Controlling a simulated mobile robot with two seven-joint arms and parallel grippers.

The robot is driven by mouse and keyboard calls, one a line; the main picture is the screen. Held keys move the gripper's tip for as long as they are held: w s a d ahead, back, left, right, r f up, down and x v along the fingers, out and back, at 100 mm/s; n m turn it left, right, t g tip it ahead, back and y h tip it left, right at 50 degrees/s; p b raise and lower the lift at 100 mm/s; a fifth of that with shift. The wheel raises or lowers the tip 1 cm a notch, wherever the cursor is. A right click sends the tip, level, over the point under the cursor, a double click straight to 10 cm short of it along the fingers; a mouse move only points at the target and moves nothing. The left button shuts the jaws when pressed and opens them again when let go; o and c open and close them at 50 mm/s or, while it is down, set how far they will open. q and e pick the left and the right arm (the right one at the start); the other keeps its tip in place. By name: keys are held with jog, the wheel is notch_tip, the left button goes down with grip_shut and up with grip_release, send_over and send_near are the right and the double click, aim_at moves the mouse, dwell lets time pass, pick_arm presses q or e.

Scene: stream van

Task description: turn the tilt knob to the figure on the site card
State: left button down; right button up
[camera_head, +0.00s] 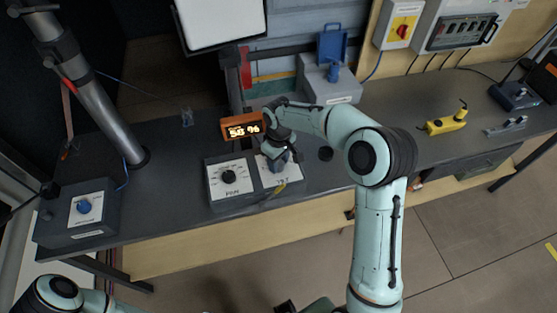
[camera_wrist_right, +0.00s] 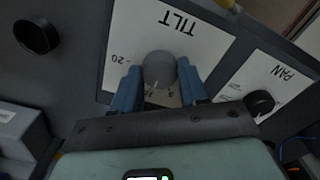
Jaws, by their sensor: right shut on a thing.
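The tilt knob (camera_wrist_right: 158,68) is a round grey knob on a white plate marked TILT (camera_head: 283,176). My right gripper (camera_wrist_right: 158,82) is shut on it, one blue finger on each side, in the right wrist view. A pale pointer line on the knob faces the bottom of that view, toward partly hidden scale figures; "-20" shows at the plate's left. In the head view my right gripper (camera_head: 277,160) covers most of the knob. I cannot make out a site card. My left gripper is out of view; only part of its arm shows at bottom left.
The black pan knob (camera_head: 228,177) sits left of the tilt plate and shows in the right wrist view (camera_wrist_right: 259,103). An orange-lit display (camera_head: 242,129) stands behind. A blue-knobbed box (camera_head: 84,206) is at left, a yellow device (camera_head: 446,122) at right.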

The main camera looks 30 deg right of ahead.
aim_at(279, 164)
jog(key=shift+m, duration=0.3)
jog(key=m, duration=0.3)
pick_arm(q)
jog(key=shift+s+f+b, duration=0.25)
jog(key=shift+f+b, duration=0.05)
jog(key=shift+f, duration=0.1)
pick_arm(e)
jog(key=shift+m, duration=2)
jog(key=o, duration=1.1)
jog(key=shift+c, duration=0.2)
jog(key=shift+r, duration=0.1)
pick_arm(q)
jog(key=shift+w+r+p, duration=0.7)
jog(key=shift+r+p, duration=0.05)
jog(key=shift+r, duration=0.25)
pick_arm(e)
notch_tip(279, 164, up, 13)
